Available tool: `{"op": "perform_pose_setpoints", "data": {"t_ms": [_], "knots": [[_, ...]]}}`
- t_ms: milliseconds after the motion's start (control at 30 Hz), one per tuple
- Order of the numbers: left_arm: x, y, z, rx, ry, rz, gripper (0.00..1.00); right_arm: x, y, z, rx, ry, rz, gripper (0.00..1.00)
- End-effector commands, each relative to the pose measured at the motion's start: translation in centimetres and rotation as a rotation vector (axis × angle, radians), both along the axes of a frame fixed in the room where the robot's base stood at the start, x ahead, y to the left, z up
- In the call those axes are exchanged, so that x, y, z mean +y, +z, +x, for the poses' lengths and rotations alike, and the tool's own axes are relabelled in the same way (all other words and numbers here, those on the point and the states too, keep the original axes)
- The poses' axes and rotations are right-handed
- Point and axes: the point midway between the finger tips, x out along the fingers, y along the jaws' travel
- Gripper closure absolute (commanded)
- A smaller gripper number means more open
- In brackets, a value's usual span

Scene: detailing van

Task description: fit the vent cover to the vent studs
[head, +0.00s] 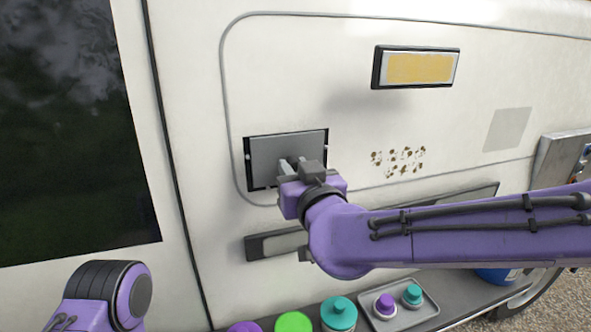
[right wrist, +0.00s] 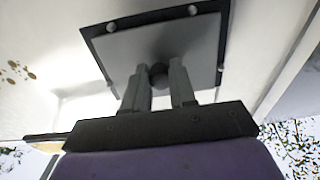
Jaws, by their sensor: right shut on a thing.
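The vent cover (head: 288,152) is a flat grey plate, in front of a dark vent panel (head: 248,173) on the white van wall. My right gripper (head: 289,167) is shut on the round dark knob at the cover's middle. In the right wrist view, the fingers (right wrist: 159,84) clasp the knob and the grey cover (right wrist: 188,48) lies over the dark panel. Small round vent studs (right wrist: 192,10) show along the panel's uncovered rim. I cannot tell whether the cover touches the panel. My left gripper is out of view.
A yellow lamp (head: 418,68) is at the upper right, with brown spots (head: 398,159) below it. A ledge below holds a teal-capped bottle (head: 339,313), a green lid (head: 293,322) and a grey tray (head: 420,318). A dark window (head: 70,140) is at left.

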Motion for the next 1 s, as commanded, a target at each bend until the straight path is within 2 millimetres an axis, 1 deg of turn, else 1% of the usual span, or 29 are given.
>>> {"op": "perform_pose_setpoints", "data": {"t_ms": [200,233,267,300,567,667,767,867,1000], "knots": [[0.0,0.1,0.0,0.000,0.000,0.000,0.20,0.0,0.1,0.1,-0.001,0.000,0.000,1.00],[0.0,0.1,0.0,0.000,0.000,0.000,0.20,0.0,0.0,0.2,-0.001,0.000,0.000,0.68],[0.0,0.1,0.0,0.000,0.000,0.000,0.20,0.0,0.0,0.1,-0.001,0.000,0.000,0.58],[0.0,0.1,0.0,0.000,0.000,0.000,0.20,0.0,0.0,0.1,-0.001,0.000,0.000,0.45],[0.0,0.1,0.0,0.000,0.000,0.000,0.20,0.0,0.0,0.1,0.000,0.000,0.000,0.45],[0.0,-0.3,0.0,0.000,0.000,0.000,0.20,-0.2,0.0,-0.5,-0.003,0.000,0.000,0.45],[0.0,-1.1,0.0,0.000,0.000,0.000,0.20,-0.7,-0.2,-2.2,-0.004,0.001,0.000,0.45],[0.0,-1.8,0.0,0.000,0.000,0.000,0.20,-1.5,-0.2,-4.7,-0.005,0.001,0.001,0.45],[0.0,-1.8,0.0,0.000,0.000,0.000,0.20,-2.5,0.0,-7.6,-0.001,0.002,0.004,0.45]]}}
